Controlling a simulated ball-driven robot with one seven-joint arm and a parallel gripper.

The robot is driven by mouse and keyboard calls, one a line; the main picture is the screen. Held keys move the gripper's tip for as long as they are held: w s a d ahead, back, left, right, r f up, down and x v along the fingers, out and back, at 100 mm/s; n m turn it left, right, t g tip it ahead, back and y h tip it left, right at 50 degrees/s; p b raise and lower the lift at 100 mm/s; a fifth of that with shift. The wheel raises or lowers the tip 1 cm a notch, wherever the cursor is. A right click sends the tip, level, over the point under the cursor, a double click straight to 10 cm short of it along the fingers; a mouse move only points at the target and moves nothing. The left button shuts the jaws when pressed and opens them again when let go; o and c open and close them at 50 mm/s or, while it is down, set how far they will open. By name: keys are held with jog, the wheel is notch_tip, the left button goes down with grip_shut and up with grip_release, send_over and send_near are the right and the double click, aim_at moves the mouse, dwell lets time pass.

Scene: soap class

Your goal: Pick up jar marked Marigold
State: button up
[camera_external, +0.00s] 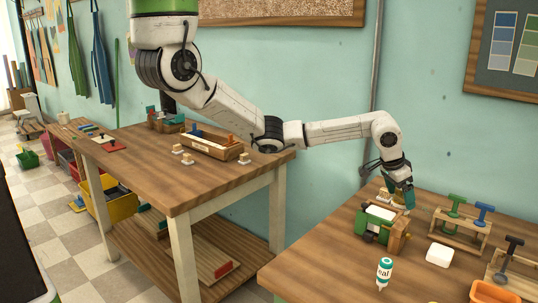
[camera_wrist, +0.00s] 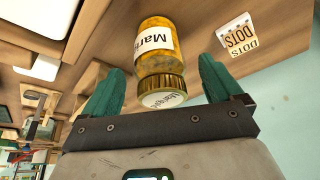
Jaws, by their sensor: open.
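The jar (camera_wrist: 157,48) in the wrist view is amber-yellow with a gold lid and a white label reading "Mar…", the rest cut off. The lid's top carries partly legible writing. My gripper (camera_wrist: 161,68) is open, with a teal finger to each side of the jar at its lid end. Gaps show between fingers and jar. In the external view my gripper (camera_external: 403,194) points down low over the back of the right table, and the jar is mostly hidden or too small to make out there.
A card marked "DOTS" (camera_wrist: 236,38) lies beside the jar. In the external view a green and wood device (camera_external: 368,226) stands close in front of my gripper. A white bottle with a teal top (camera_external: 384,273), a white block (camera_external: 439,254) and a wooden rack (camera_external: 462,232) share the right table (camera_external: 325,265).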

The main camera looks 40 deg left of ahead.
aim_at(402, 200)
jog(key=shift+x, duration=1.55)
jog(key=c, duration=1.3)
jog(key=shift+r, duration=0.1)
